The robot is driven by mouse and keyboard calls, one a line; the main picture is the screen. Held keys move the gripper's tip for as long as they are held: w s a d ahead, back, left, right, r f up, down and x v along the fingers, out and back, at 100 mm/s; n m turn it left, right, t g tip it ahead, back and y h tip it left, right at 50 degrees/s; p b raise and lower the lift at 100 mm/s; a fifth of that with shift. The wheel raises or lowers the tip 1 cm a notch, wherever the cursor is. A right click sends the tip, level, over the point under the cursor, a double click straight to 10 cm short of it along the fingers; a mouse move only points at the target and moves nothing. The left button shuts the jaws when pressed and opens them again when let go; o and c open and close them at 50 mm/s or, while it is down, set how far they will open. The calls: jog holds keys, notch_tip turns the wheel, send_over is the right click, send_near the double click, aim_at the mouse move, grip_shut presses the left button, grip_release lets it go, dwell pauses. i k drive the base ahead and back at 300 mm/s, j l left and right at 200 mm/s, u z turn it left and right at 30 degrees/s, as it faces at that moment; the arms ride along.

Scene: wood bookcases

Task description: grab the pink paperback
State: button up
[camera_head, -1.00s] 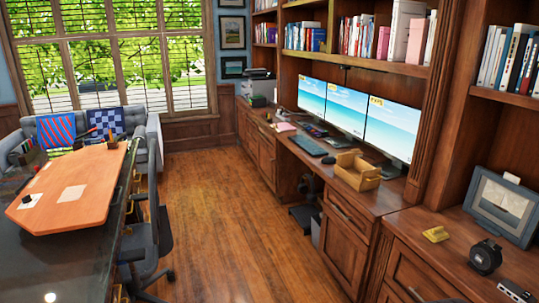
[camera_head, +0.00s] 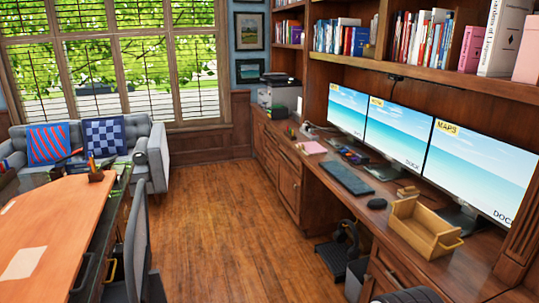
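A flat pink thing (camera_head: 313,147), perhaps a paperback or notepad, lies on the long wooden desk left of the monitors. A pink book (camera_head: 471,48) stands upright on the shelf above the monitors, beside a white book (camera_head: 505,38). A paler pink book or box (camera_head: 527,55) stands at the right picture edge, partly cut off. I cannot tell which of these is the pink paperback. My gripper does not show. A dark shape at the bottom edge may be part of my arm.
The desk (camera_head: 365,205) along the right holds monitors (camera_head: 398,133), a keyboard (camera_head: 347,179) and a wooden tray (camera_head: 424,226). An orange-topped table (camera_head: 60,220) and a chair (camera_head: 137,255) stand left. The wood floor (camera_head: 205,215) between is clear. A grey sofa (camera_head: 150,155) is ahead.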

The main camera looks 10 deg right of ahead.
aim_at(474, 38)
jog(key=i+z, duration=0.25)
jog(key=i, duration=0.2)
jog(key=i+j+z, duration=0.15)
jog(key=i+z, duration=0.15)
jog(key=i, duration=0.15)
jog(key=i+j+z, duration=0.25)
jog(key=i, duration=0.2)
